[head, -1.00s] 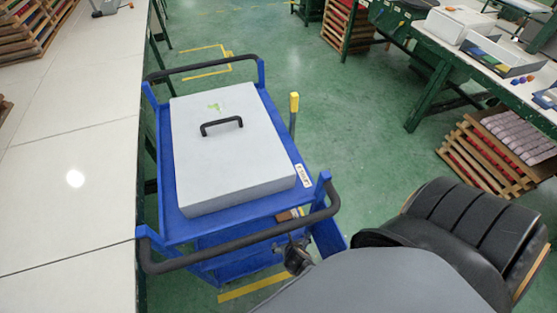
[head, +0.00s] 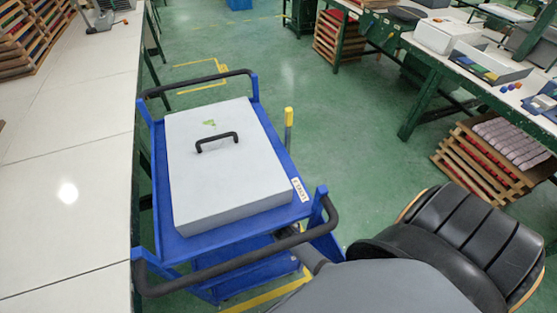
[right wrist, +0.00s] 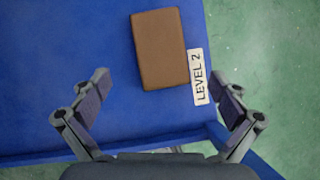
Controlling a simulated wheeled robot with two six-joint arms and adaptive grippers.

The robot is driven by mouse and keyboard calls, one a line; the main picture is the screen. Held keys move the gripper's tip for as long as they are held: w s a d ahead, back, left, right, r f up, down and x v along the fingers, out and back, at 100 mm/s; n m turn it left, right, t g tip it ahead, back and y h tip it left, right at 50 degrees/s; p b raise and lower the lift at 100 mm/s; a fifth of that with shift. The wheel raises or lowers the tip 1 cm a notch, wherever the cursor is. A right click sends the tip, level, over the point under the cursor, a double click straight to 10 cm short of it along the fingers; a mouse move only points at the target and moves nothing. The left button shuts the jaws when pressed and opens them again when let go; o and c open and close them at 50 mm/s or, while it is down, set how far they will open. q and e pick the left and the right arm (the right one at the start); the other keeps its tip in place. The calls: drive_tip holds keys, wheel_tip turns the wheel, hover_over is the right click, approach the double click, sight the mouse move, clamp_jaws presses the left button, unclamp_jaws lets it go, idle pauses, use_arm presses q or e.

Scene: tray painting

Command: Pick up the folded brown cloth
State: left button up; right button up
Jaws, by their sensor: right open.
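The folded brown cloth (right wrist: 160,49) lies flat on a blue shelf (right wrist: 60,50) in the right wrist view, beside a white label reading LEVEL 2 (right wrist: 199,76). Its top edge is close to the picture's upper border. My right gripper (right wrist: 165,87) is open, with its fingers apart to the left and right of the cloth's near end, and nothing is gripped. In the head view, the blue trolley (head: 172,238) hides the cloth and my right gripper. My left gripper is not in view.
A large pale grey box lid with a black handle (head: 225,165) covers most of the trolley's top. A dark push bar (head: 240,258) crosses its near end. Green floor lies between.

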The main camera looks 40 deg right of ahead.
drive_tip(key=shift+w+d, duration=0.1)
drive_tip(key=shift+w, duration=0.05)
drive_tip(key=b+x, duration=0.2)
drive_tip(key=x, duration=0.3)
drive_tip(key=shift+w+d+f, duration=0.1)
drive_tip(key=shift+w, duration=0.2)
drive_tip(key=shift+s, duration=0.1)
drive_tip(key=shift+c, duration=1)
drive_tip(key=c, duration=1)
